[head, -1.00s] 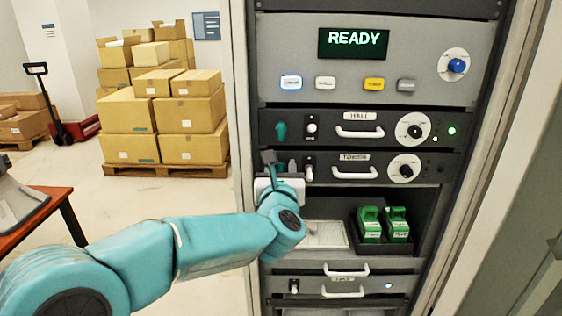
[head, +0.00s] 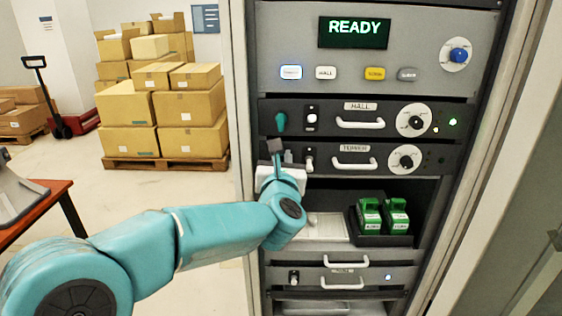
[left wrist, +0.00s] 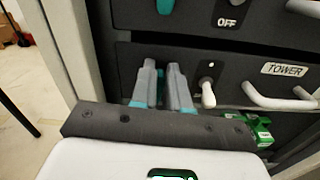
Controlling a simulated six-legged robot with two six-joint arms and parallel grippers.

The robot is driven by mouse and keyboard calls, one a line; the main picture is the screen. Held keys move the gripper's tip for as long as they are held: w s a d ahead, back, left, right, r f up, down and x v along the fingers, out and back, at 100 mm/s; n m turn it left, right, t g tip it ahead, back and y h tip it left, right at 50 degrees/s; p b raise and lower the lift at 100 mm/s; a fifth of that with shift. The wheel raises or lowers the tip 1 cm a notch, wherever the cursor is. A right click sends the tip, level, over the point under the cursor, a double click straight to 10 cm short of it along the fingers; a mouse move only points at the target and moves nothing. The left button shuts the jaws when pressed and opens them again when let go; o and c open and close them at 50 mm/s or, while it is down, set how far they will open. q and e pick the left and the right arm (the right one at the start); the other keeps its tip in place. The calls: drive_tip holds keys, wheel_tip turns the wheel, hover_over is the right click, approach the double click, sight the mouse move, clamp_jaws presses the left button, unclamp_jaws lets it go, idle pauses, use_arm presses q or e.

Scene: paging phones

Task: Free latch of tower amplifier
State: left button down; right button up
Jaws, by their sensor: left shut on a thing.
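The tower amplifier (head: 336,165) is the dark drawer unit labelled TOWER, with a white handle (head: 354,165) and a dial (head: 406,160). My left gripper (head: 281,154) is at its left end. In the left wrist view the two grey fingers of my left gripper (left wrist: 160,68) are close together in front of the tower panel, left of its toggle switch (left wrist: 207,92). They are shut on the latch, which they hide, so its angle cannot be told. The toggle's white lever points down. My right gripper is not in view.
Above is the HALL amplifier (head: 338,124), with its own teal latch (head: 281,122) and a lit green lamp. Higher up, a display (head: 354,33) reads READY. Below, green phones or packs (head: 397,216) sit in an open bay. The rack's left post (head: 243,150) stands close to my arm.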

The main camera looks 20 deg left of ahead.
use_arm(q)
drive_tip(key=shift+w+d+f+m+b, duration=0.1)
drive_tip(key=shift+d+f+m+b, duration=0.2)
drive_tip(key=shift+m, duration=2.45)
drive_tip(key=shift+w+d+f+m+b, duration=0.1)
drive_tip(key=shift+d+f+m+b, duration=0.2)
drive_tip(key=shift+m, duration=2.5)
drive_tip(key=shift+w+d+f+m+b, duration=0.15)
drive_tip(key=shift+f+m+b, duration=0.25)
drive_tip(key=shift+m, duration=2.35)
drive_tip(key=shift+s, duration=0.1)
drive_tip(key=c, duration=1.1)
unclamp_jaws()
